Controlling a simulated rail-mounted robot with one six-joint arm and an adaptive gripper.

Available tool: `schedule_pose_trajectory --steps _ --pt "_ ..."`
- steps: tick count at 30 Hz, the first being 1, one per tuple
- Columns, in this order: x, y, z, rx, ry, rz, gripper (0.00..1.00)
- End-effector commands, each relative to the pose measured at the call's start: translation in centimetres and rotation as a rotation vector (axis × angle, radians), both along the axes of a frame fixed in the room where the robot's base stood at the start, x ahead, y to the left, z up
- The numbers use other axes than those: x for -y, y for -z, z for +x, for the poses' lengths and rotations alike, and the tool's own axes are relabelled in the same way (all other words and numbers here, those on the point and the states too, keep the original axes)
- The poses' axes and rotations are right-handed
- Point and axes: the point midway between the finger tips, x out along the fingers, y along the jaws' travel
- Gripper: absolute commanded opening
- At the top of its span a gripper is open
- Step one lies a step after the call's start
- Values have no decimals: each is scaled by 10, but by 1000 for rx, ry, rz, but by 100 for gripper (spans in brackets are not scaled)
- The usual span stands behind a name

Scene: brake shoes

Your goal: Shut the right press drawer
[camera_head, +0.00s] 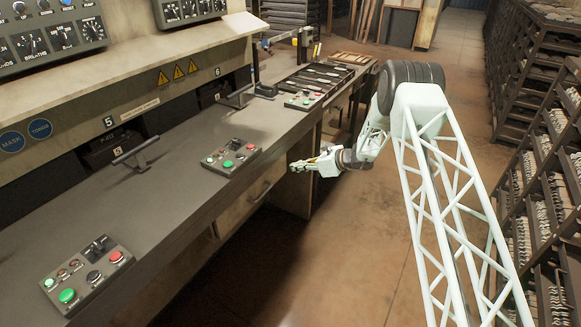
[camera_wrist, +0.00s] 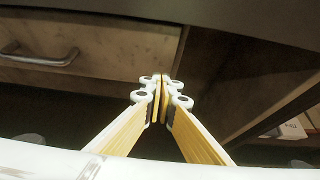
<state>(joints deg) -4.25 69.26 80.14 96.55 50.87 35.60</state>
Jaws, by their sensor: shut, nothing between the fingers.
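My gripper (camera_head: 295,166) is shut and empty, just off the front edge of the grey bench, at about the height of its top. Its fingertips meet in the wrist view (camera_wrist: 159,90). The press front has dark openings marked 5 and 6. The right one, at 6, has a dark drawer (camera_head: 214,93) with a bar handle (camera_head: 237,96) standing out over the bench. The left one, at 5, has a similar handle (camera_head: 135,153). How far either sits out is hard to tell. My gripper is apart from both handles.
A wooden under-bench drawer (camera_head: 240,205) with a metal handle shows in the wrist view (camera_wrist: 95,45), left of my fingers. Button boxes (camera_head: 231,157) (camera_head: 88,275) sit on the bench. Shelving (camera_head: 545,150) stands right. The floor between is clear.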

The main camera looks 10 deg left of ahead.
Motion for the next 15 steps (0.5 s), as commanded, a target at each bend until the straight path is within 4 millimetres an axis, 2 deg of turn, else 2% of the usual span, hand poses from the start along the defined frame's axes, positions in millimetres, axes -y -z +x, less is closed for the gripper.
schedule_pose_trajectory --steps 3,15 --pt "17 -8 -6 -2 2 0 0" --pt "63 -36 -27 -4 1 -1 0"
